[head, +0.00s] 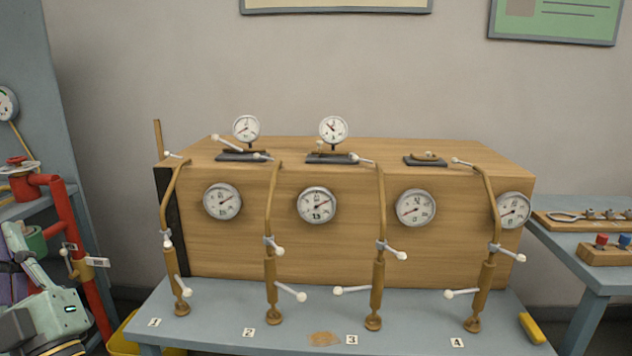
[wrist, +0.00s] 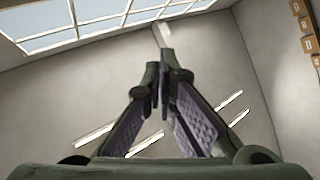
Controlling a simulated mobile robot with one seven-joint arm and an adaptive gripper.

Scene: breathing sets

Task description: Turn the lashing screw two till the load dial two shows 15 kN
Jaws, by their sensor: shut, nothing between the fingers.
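Lashing screw two (head: 270,262) is the second brass-coloured upright from the left in the head view, behind the card marked 2 (head: 248,332). Its hooked top reaches the wooden crate's upper edge, and white-knobbed handles stick out at mid-height and lower down. Load dial two (head: 318,205), taken as the second round dial on the crate's front, has its needle toward the upper right; its exact reading is too small to tell. My gripper (wrist: 160,82) is shut and empty in the wrist view, facing wall and windows, away from the screws. The gripper's fingers are not clear in the head view.
Similar screws one (head: 175,260), three (head: 377,270) and four (head: 485,270) flank it closely, with handles sticking out. The wooden crate (head: 450,255) stands on a grey-blue bench (head: 220,300). A red pipe frame (head: 75,250) stands at left; a side table (head: 590,255) is at right.

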